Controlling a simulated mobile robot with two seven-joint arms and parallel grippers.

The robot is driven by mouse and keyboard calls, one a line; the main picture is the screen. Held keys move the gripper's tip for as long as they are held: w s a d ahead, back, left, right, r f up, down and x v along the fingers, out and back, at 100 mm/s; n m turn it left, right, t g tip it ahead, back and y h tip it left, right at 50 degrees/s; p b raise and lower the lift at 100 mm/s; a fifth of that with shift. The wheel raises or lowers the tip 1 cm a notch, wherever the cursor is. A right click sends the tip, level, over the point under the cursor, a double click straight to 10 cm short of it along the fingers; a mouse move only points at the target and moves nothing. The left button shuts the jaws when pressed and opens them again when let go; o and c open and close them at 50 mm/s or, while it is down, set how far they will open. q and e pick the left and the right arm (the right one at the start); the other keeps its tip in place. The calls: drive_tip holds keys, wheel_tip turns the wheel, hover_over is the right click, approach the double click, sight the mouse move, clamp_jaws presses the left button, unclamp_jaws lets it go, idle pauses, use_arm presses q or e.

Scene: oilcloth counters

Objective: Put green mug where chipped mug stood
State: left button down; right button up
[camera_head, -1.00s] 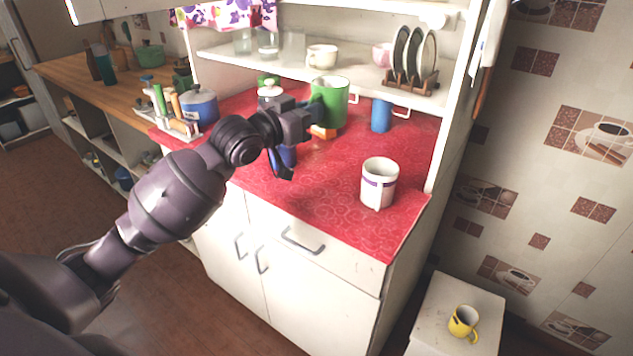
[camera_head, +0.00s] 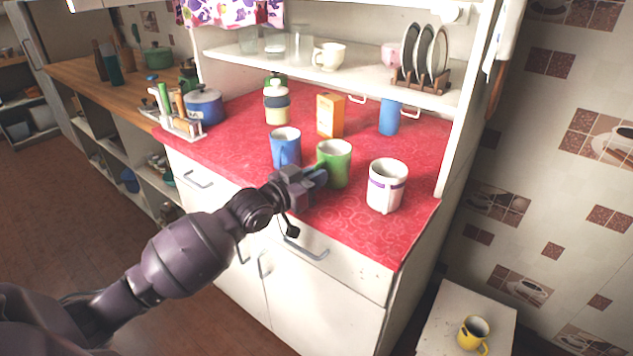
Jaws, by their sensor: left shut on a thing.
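The green mug (camera_head: 336,168) is upright over the front part of the red counter, between a blue mug and a white mug. My left gripper (camera_head: 318,177) is shut on its left side. I cannot tell whether its base touches the counter. The white mug with a purple band (camera_head: 385,188) stands to its right, near the counter's front right corner. The blue mug (camera_head: 286,150) stands to its left and a little behind. A yellow mug (camera_head: 473,334) is on a low white stand at the lower right. I cannot make out a chip on any mug. My right gripper is not in view.
An orange box (camera_head: 330,115), a blue cylinder (camera_head: 390,117) and a lidded jar (camera_head: 277,104) stand farther back on the red counter (camera_head: 350,232). A blue pot (camera_head: 205,106) is at the left. A shelf (camera_head: 340,76) with a plate rack overhangs the back.

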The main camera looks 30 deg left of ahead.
use_arm(q)
drive_tip(key=shift+f, duration=0.35)
drive_tip(key=shift+f, duration=0.15)
drive_tip(key=c, duration=1.2)
unclamp_jaws()
